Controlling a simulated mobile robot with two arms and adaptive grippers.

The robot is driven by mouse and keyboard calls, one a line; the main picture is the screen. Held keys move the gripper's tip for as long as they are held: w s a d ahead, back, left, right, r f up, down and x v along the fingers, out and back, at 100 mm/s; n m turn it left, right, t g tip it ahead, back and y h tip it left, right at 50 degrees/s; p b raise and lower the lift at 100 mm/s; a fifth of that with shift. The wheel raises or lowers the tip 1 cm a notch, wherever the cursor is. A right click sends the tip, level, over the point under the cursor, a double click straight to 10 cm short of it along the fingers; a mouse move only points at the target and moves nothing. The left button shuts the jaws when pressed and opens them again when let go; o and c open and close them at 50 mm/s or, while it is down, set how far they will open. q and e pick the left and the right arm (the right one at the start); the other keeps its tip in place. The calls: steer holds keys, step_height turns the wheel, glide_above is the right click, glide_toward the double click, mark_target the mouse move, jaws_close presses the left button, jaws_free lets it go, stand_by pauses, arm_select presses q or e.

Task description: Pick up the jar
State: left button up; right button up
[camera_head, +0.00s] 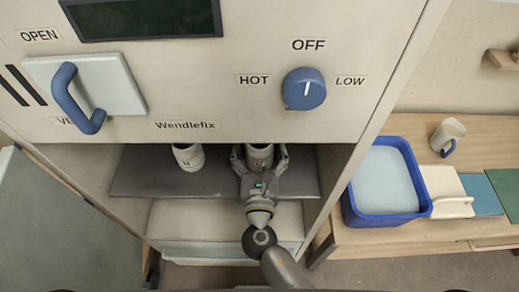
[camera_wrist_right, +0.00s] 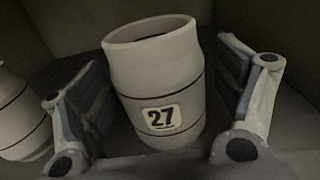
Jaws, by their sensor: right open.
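A pale jar (camera_wrist_right: 158,85) with dark bands and a label reading 27 stands between the fingers of my right gripper (camera_wrist_right: 165,105) in the right wrist view. The fingers are open, one on each side, with gaps to the jar. In the head view the jar (camera_head: 260,156) shows inside the kiln-like cabinet, with my right gripper (camera_head: 260,160) around it. A second pale jar (camera_head: 188,157) stands to its left on the dark shelf (camera_head: 140,178). That jar also shows at the left edge of the right wrist view (camera_wrist_right: 18,115). My left gripper is not in view.
The cabinet front (camera_head: 220,100) with a blue handle (camera_head: 75,100) and blue knob (camera_head: 304,89) overhangs the shelf. To the right, a blue bucket (camera_head: 425,205) with pale contents, a mug (camera_head: 447,138) and coloured tiles (camera_head: 482,194) sit on a wooden table (camera_head: 385,236).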

steer(key=shift+w, duration=0.2)
steer(key=c, duration=1.3)
steer(key=shift+c, duration=0.2)
steer(key=shift+r, duration=0.15)
